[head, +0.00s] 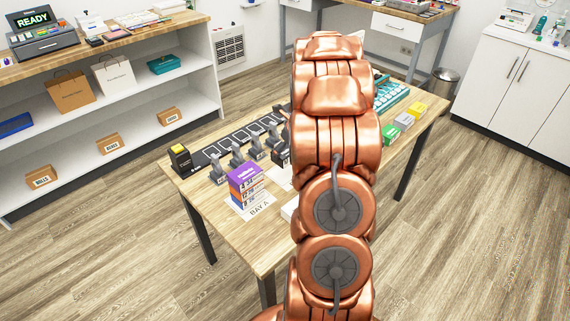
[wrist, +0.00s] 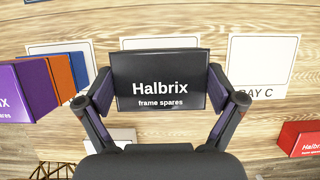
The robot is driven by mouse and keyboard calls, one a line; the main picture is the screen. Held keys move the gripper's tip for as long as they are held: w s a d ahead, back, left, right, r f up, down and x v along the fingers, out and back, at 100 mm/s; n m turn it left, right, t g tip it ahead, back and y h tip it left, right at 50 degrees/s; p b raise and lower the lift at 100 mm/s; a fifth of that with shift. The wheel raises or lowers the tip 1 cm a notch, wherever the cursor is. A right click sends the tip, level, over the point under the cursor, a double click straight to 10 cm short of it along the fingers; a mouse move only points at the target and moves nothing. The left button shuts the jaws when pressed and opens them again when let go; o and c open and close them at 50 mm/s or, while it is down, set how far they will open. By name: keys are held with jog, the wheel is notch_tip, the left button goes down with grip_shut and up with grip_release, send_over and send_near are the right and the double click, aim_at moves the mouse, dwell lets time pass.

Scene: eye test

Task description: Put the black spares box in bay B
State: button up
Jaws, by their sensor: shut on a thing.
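The black spares box (wrist: 160,80), lettered "Halbrix frame spares", is between the two fingers of my gripper (wrist: 159,98), which is shut on it in the wrist view. Behind the box, a white sheet (wrist: 160,43) shows along its top edge; its label is hidden. This sheet lies between the bay C sheet (wrist: 280,68) on the right and another sheet (wrist: 60,48) on the left. I cannot tell whether the box touches the table. In the head view my copper arm hides the gripper and the box.
A stack of purple, orange and blue boxes (head: 245,187) stands on the bay A sheet (head: 262,207). These boxes (wrist: 38,86) are close left of my gripper in the wrist view. A red box (wrist: 300,138) is at lower right. A row of grey clamp-like stands (head: 237,153) lines the wooden table (head: 235,237).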

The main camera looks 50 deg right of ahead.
aim_at(286, 171)
jog(key=shift+f+p, duration=0.35)
jog(key=shift+f, duration=2.55)
jog(key=shift+f, duration=0.1)
jog(key=o, duration=0.9)
jog(key=shift+c, duration=0.2)
jog(key=b+v, duration=0.2)
jog(key=v, duration=1)
jog(key=shift+a, duration=0.15)
